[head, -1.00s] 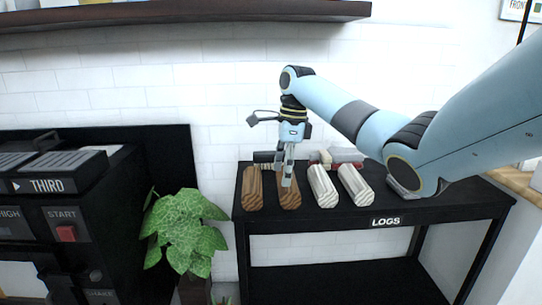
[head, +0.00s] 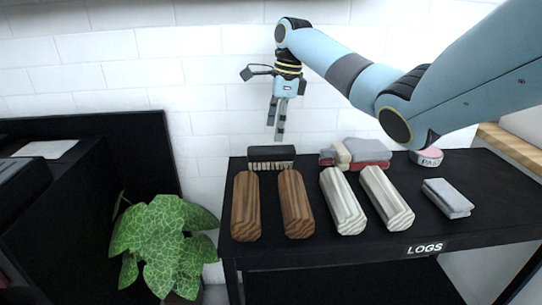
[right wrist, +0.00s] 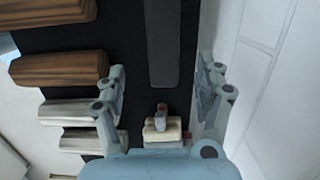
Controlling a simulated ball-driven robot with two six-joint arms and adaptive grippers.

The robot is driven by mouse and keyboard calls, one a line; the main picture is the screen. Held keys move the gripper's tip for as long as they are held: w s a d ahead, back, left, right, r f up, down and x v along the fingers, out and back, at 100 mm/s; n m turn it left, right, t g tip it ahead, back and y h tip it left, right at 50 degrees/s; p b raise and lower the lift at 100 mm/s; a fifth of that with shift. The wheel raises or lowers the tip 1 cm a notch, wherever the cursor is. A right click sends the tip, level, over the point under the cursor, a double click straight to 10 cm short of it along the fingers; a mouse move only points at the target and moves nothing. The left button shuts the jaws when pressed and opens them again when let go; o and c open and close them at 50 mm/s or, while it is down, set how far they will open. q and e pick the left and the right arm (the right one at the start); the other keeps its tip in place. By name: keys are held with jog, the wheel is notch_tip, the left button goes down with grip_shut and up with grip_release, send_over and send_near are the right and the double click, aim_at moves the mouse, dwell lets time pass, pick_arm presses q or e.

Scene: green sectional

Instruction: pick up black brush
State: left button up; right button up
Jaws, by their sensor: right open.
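The black brush (head: 271,153) lies on the black table, behind the brown logs, with pale bristles facing front. My right gripper (head: 277,128) is above the brush, pointing down, and apart from it. In the right wrist view the gripper (right wrist: 161,80) is open and empty. The brush's long dark back (right wrist: 162,45) shows between and beyond its two fingers. My left gripper is not in view.
Two brown logs (head: 296,205) and two pale logs (head: 343,202) lie in front on the table (head: 315,255). Grey and red items (head: 368,152) sit right of the brush. A folded grey item (head: 447,198) lies farther right. A white tiled wall (head: 200,90) stands close behind.

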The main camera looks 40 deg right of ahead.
aim_at(272, 148)
notch_tip(272, 148, down, 3)
jog(key=shift+w+a+f+b, duration=0.1)
jog(key=shift+a+b, duration=0.05)
jog(key=shift+b, duration=0.25)
jog(key=shift+w+f+b, duration=0.2)
jog(key=shift+f+b, duration=0.1)
jog(key=shift+f, duration=0.35)
jog(key=f, duration=0.1)
jog(key=f+b, duration=0.2)
jog(key=f, duration=0.1)
jog(key=shift+w+a, duration=0.3)
jog(key=shift+w, duration=0.1)
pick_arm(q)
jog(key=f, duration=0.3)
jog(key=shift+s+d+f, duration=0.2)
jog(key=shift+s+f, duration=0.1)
pick_arm(e)
jog(key=shift+r, duration=0.1)
jog(key=c, duration=1.3)
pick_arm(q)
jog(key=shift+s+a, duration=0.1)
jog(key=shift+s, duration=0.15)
pick_arm(e)
jog(key=shift+r, duration=0.1)
